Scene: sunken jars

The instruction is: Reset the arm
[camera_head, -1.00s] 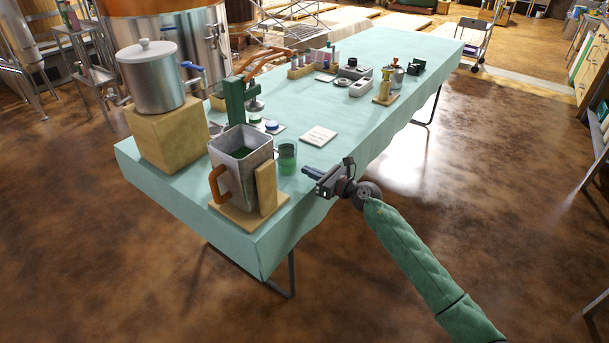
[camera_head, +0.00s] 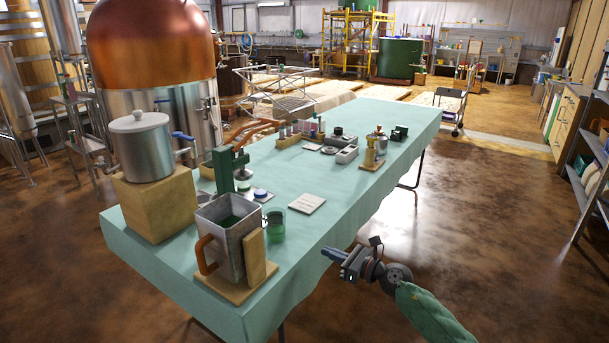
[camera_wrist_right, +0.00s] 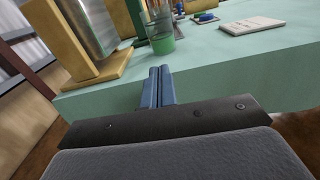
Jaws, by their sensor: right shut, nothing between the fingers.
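My right gripper (camera_head: 334,254) is in the head view, just off the long side of the table, at about the height of the tabletop. It points left toward the table and holds nothing. In the right wrist view its two blue fingers (camera_wrist_right: 158,88) are together, pointing at the table edge. My right arm, in a green sleeve, comes in from the lower right. My left gripper is not in view.
The table (camera_head: 300,234) has a pale green cloth. Near its edge stand a metal jug (camera_head: 228,238) with a brown handle and a green glass (camera_head: 273,225). A white tile (camera_head: 307,203) lies beyond. A steel pot (camera_head: 141,147) stands on a wooden block. Floor right of the table is clear.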

